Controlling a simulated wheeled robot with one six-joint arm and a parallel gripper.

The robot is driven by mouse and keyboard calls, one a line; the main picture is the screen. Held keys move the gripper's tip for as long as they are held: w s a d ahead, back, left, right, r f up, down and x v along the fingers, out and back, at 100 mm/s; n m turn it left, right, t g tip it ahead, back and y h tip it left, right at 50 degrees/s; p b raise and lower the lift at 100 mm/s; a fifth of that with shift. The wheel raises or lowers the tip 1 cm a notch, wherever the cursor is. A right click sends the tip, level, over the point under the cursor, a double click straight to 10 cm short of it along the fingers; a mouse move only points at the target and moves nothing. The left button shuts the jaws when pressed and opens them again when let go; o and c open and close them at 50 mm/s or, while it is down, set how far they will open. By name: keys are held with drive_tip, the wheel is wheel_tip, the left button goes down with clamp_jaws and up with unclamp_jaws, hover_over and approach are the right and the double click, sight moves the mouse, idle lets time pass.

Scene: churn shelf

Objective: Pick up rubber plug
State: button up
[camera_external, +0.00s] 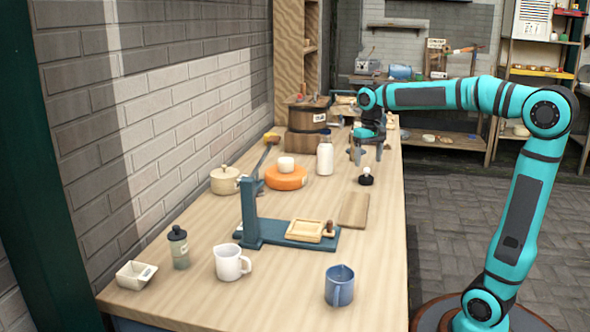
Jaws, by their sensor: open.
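A small dark piece with a pale knob on top, which looks like the rubber plug (366,180), stands on the wooden table right of the white bottle. Its exact make is too small to tell. My gripper (368,158) points down over the table with its two fingers apart and nothing visible between them. In the picture it is just above the dark piece. I cannot tell whether it is directly over it or farther back.
A white bottle (325,157) and an orange cheese wheel (285,179) stand to the left. A wooden board (354,210) and a blue press (272,232) lie nearer. A wooden churn (307,126) stands behind. A blue mug (339,285) and white jug (229,262) are in front.

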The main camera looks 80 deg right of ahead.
sight(367, 173)
drive_tip(key=shift+w+d+f, duration=0.1)
drive_tip(key=shift+f, duration=1.75)
drive_tip(key=shift+d+f, duration=0.1)
drive_tip(key=shift+f, duration=1.7)
drive_tip(key=shift+c, duration=0.2)
drive_tip(key=c, duration=1)
